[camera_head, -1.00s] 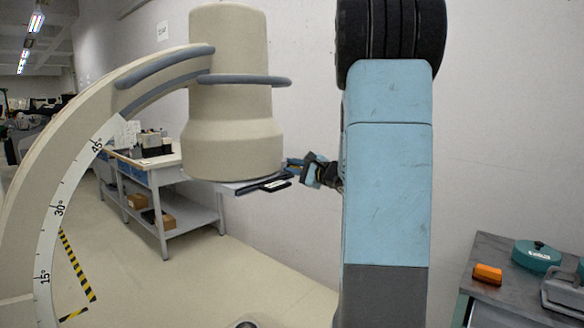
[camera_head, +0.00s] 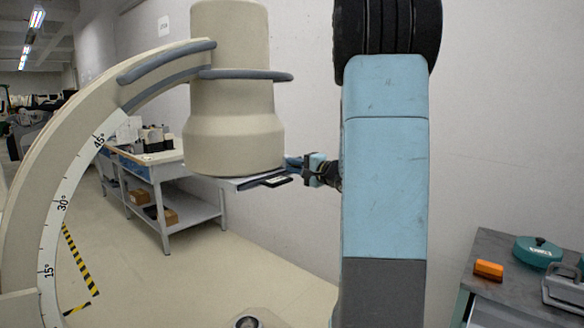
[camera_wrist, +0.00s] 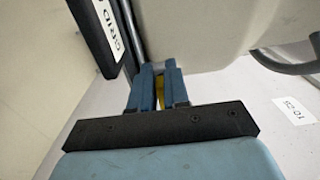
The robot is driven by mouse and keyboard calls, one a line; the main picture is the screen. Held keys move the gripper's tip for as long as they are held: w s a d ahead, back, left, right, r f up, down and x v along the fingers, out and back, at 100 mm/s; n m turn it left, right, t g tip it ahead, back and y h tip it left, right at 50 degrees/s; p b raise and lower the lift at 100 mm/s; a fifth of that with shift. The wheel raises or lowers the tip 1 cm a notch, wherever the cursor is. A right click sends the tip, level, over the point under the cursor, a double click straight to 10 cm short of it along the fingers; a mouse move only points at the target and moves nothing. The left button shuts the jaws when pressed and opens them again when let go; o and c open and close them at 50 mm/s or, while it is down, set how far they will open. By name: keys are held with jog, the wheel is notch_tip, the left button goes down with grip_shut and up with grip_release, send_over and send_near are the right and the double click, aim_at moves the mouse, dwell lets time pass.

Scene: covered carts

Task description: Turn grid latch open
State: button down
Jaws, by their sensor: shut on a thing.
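The beige cone-shaped head of the curved-arm machine (camera_head: 232,125) hangs at the centre left, with a flat grid tray (camera_head: 238,184) under it. A dark grid handle (camera_head: 277,181) sticks out of the tray's right side. In the wrist view the dark grid part (camera_wrist: 94,28) bears a white "GRID" label. My gripper (camera_head: 303,164) is at the right of the tray, just under the head's rim. In the wrist view its blue fingers (camera_wrist: 160,82) are shut on a narrow yellow piece (camera_wrist: 160,94), likely the latch. The fingers hide most of it.
A shelved table (camera_head: 165,200) stands behind the machine. The floor between is clear. My arm blocks part of the view.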

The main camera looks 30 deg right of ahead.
jog(key=shift+d+f, duration=0.1)
jog(key=shift+f, duration=0.25)
jog(key=c, duration=1.2)
grip_release()
jog(key=shift+r, duration=0.2)
jog(key=v, duration=1.3)
jog(key=shift+s, duration=0.35)
jog(key=shift+o, duration=0.3)
jog(key=shift+d, duration=0.1)
